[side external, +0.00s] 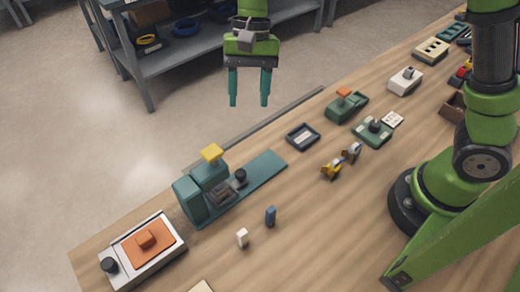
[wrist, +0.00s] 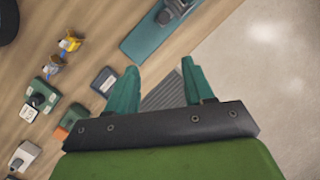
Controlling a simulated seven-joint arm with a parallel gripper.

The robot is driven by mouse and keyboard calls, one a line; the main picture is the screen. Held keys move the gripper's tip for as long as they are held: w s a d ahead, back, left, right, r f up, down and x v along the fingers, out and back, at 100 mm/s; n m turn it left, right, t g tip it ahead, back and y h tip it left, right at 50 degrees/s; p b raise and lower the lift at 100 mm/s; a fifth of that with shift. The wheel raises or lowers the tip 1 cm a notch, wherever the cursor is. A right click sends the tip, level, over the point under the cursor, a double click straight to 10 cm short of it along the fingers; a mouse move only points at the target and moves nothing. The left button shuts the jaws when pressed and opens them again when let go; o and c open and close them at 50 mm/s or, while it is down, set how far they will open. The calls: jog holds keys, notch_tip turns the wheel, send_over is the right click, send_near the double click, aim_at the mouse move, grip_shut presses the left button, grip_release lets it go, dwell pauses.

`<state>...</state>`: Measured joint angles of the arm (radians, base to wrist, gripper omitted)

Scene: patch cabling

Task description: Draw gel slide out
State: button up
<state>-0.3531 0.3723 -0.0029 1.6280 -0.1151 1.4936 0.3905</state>
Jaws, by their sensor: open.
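A teal device (side external: 194,193) with a yellow-topped knob (side external: 212,153) stands on a long teal base plate (side external: 264,170) left of centre. A grey slide-like part (side external: 222,193) with a black knob (side external: 240,176) sits at its front. I cannot tell for certain whether this is the gel slide, or how far it is out. The base plate also shows at the top of the wrist view (wrist: 140,42). My gripper (side external: 249,102) is open and empty, high beyond the bench's far edge, well apart from the device. Its teal fingers frame the wrist view (wrist: 159,66).
A white tray (side external: 170,250) with an orange block lies at lower left. A small white piece (side external: 242,238) and a blue piece (side external: 270,216) stand in front. A dark tray (side external: 303,137) and green devices (side external: 346,107) lie right. Grey shelving (side external: 180,55) stands behind.

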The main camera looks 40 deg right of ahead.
jog(key=a+r+m, duration=0.2)
jog(key=g, duration=0.1)
send_near(241, 172)
jog(key=x, duration=0.8)
jog(key=shift+a+f, duration=0.1)
jog(key=shift+f, duration=0.05)
jog(key=shift+c, duration=0.3)
grip_shut()
